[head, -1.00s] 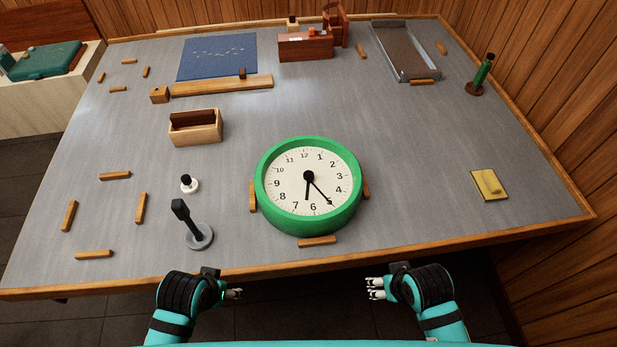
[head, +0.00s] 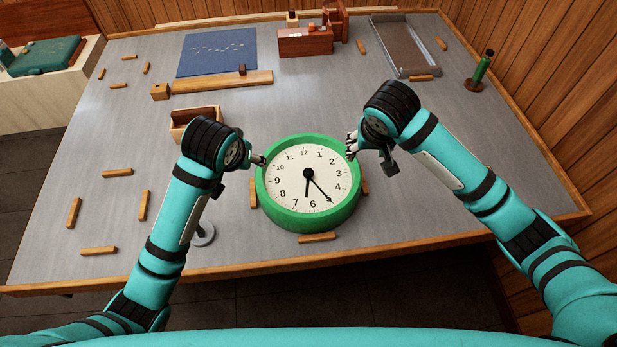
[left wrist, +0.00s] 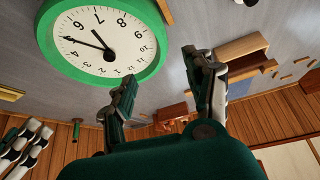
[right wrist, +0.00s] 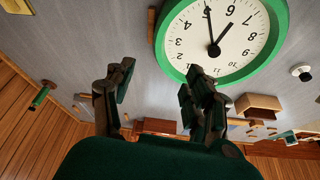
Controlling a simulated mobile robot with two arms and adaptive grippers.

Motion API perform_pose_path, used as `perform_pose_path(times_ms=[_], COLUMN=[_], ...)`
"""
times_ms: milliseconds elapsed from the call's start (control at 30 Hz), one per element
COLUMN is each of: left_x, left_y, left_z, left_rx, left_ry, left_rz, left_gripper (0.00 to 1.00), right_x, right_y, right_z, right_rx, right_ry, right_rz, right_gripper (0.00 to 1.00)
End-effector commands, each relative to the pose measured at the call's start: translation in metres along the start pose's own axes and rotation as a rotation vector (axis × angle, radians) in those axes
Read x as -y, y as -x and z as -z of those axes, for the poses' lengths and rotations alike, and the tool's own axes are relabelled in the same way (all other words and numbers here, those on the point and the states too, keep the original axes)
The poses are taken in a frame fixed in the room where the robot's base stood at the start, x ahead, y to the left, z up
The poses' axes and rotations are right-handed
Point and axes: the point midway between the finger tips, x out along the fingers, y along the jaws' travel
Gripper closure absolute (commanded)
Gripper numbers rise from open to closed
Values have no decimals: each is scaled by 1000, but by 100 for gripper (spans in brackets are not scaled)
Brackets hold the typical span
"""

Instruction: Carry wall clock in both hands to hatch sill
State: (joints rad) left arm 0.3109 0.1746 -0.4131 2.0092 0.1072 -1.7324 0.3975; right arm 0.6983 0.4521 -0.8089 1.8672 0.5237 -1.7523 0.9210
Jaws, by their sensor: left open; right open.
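The wall clock (head: 308,185), with a green rim and white face, lies face up on the grey table between several small wooden blocks. It also shows in the left wrist view (left wrist: 100,40) and the right wrist view (right wrist: 225,40). My left gripper (head: 259,160) is open at the clock's upper left rim. My right gripper (head: 352,147) is open at its upper right rim. In both wrist views the fingers are apart with nothing between them; whether they touch the rim I cannot tell. I cannot make out which part is the hatch sill.
An open wooden box (head: 194,118) stands left of the clock, partly behind my left arm. At the back are a blue mat (head: 217,53), a red-brown box (head: 305,43) and a grey tray (head: 405,45).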

Motion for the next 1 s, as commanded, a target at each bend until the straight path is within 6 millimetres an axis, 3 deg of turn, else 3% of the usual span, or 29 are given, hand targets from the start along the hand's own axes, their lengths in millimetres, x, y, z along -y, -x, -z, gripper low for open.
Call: perform_pose_path(times_ms=[300,467,1000], left_x=[0,0,1], left_y=[0,-11,-113], left_z=[1,0,0], left_rx=[-1,2,3], left_ry=[0,0,0], left_rz=[1,2,3], left_gripper=[46,46,46], right_x=[0,-1,-1], right_y=[0,-10,-113], right_z=[1,1,1], right_rx=[-1,1,1], right_ry=[-2,-3,-3], right_rz=[-3,-3,-5], right_gripper=[46,46,46])
